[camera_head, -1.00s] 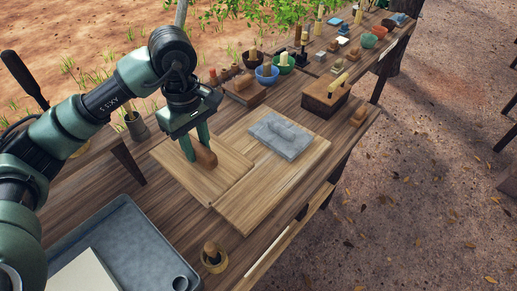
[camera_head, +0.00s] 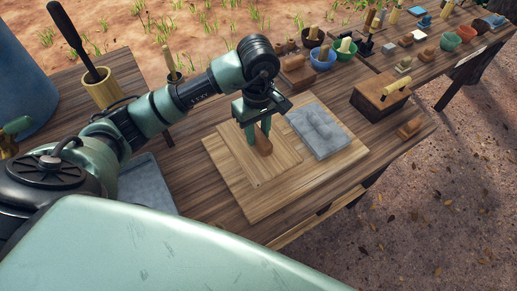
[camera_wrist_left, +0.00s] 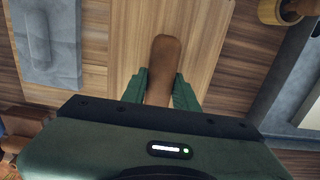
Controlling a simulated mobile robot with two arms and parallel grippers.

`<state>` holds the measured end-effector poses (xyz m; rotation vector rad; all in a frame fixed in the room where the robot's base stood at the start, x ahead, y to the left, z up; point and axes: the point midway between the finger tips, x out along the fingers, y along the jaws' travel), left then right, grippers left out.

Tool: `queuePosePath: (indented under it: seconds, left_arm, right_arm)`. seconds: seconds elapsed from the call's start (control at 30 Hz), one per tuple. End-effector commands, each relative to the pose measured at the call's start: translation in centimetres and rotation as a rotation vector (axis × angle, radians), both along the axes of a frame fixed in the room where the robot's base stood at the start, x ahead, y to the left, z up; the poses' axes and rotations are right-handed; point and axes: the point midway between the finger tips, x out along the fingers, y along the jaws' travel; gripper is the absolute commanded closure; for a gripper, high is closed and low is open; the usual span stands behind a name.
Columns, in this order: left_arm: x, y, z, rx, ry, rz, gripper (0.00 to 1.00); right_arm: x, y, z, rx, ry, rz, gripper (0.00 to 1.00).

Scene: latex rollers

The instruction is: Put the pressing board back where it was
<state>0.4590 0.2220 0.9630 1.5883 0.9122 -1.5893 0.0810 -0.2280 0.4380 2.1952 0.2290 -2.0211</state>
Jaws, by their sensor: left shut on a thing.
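The pressing board (camera_head: 254,173) is a pale wooden square with an upright brown handle (camera_head: 263,147). In the head view it is flat over the left part of a larger wooden board (camera_head: 310,176); whether it touches that board I cannot tell. My left gripper (camera_head: 257,135) points down from above and is shut on the handle. In the left wrist view the handle (camera_wrist_left: 166,52) shows between the green fingers (camera_wrist_left: 161,88), with the board's planks beneath. My right gripper is not in view.
A grey slab (camera_head: 320,130) lies on the larger board, right of the pressing board. A wooden box (camera_head: 378,98), bowls (camera_head: 323,57) and small blocks stand farther back. A grey tray (camera_head: 148,187) is at the left. The table's front edge is bare.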

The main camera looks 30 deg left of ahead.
Motion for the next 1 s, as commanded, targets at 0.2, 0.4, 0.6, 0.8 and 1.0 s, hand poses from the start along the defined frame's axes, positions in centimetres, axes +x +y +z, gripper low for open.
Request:
queuePosePath:
  seconds: [0.2, 0.4, 0.6, 0.8, 1.0]
  left_arm:
    - [0.0, 0.0, -3.5, -0.002, 0.001, 0.000, 1.00]
    - [0.0, -0.1, -5.3, -0.002, 0.001, -0.001, 1.00]
    - [0.0, -0.1, -8.0, -0.002, -0.001, -0.001, 1.00]
    - [0.1, 0.0, -8.3, -0.001, -0.004, -0.002, 1.00]
    - [0.1, 0.0, -8.7, -0.001, -0.004, -0.002, 1.00]
  right_arm:
    - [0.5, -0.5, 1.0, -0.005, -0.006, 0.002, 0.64]
    - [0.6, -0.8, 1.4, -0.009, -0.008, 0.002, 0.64]
    - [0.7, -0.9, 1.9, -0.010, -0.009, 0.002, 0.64]
    - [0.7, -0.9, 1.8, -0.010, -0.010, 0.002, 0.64]
    - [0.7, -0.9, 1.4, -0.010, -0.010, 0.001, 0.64]
